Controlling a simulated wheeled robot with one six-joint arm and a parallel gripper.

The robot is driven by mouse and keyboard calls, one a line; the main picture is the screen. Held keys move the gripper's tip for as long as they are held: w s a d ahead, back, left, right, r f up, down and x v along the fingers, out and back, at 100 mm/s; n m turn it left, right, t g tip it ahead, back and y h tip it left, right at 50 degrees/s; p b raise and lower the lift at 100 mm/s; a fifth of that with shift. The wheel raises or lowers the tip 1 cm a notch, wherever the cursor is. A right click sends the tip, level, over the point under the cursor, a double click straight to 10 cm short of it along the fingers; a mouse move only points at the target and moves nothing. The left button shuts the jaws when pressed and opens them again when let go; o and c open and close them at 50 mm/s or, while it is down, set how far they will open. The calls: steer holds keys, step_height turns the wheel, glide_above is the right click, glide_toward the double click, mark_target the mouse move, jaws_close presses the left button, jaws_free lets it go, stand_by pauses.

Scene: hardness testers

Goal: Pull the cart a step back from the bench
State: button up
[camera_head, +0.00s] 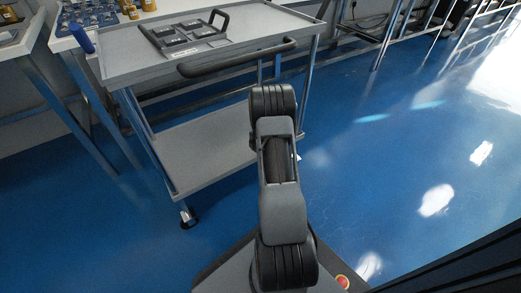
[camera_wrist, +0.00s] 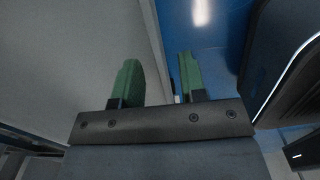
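The grey cart (camera_head: 205,150) has two shelves, with a black bar handle (camera_head: 236,59) along the top side nearest me. It stands on the blue floor beside the white bench (camera_head: 66,44) at the upper left. In the head view my arm covers the near right part of the cart, and my gripper is hidden behind it. In the wrist view my gripper (camera_wrist: 159,80) has its two green fingers apart. A pale grey panel with a straight edge, which looks like part of the cart (camera_wrist: 75,45), lies beyond them. I see no handle between the fingers.
A dark tray with several grey blocks and an upright handle (camera_head: 183,37) rests on the cart top. Blue floor (camera_head: 400,160) lies open to the right. More benches line the back.

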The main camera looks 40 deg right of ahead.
steer(key=shift+f, duration=0.2)
jaws_close()
stand_by(0.4)
stand_by(1.1)
